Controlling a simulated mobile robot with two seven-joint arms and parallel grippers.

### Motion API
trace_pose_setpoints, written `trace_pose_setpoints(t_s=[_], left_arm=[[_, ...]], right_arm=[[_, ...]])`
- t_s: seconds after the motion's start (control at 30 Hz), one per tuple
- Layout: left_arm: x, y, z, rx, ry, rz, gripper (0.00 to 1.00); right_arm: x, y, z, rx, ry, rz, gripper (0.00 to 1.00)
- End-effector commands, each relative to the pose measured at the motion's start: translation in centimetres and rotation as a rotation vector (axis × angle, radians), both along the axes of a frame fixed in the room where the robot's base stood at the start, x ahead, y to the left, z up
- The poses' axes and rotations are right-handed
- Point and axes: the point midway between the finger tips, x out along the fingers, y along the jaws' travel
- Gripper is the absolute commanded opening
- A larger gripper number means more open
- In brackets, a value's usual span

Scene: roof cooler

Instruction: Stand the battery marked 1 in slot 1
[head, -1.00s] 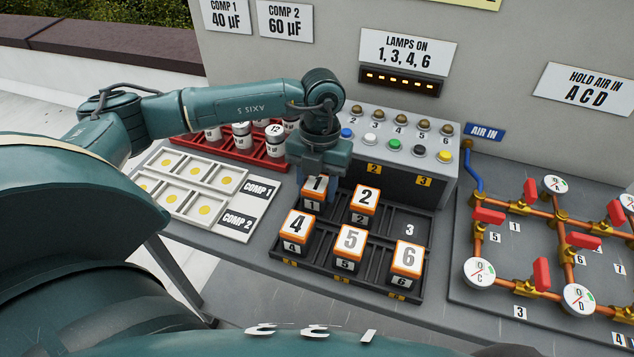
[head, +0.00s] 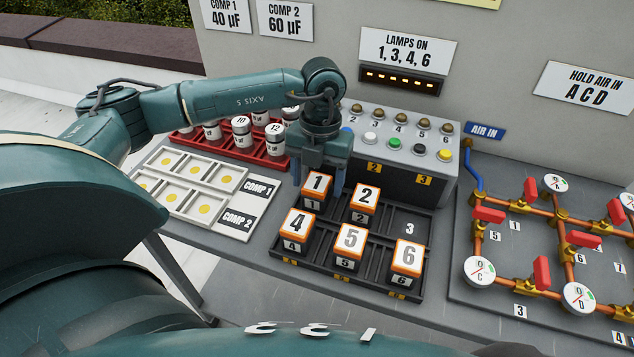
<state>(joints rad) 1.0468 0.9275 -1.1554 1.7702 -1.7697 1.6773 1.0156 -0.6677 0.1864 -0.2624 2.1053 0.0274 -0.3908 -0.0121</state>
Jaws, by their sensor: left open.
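The battery marked 1 (head: 317,184) is an orange, white and black block. It stands upright in the back left slot, slot 1, of the dark battery tray (head: 410,208). My left gripper (head: 319,180) is open just above and behind this battery, with its fingers pointing down. The fingers are partly hidden, and I cannot tell whether they touch the battery. My right gripper is not in view.
Battery 2 (head: 364,197), battery 4 (head: 298,224), battery 5 (head: 350,240) and battery 6 (head: 407,257) stand in the tray; slot 3 is empty. A button box (head: 400,155) stands behind. A red rack (head: 262,150) and white compartment tray (head: 195,180) lie left, pipes (head: 530,240) right.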

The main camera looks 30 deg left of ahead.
Motion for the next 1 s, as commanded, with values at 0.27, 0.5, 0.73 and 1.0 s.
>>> trace_pose_setpoints(t_s=[0.27, 0.5, 0.73, 1.0], left_arm=[[0.8, 0.2, 6.0, 0.0, -0.006, -0.002, 0.65], [1.2, 0.3, 9.7, 0.001, -0.003, 0.0, 0.65], [1.2, 0.3, 10.6, 0.001, 0.0, -0.001, 0.65], [1.2, 0.3, 10.6, 0.001, 0.0, -0.001, 0.65]], right_arm=[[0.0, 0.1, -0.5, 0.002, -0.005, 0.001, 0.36], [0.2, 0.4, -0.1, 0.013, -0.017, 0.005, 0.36], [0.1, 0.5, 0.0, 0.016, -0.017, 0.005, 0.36], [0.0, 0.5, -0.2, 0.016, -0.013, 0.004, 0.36]])
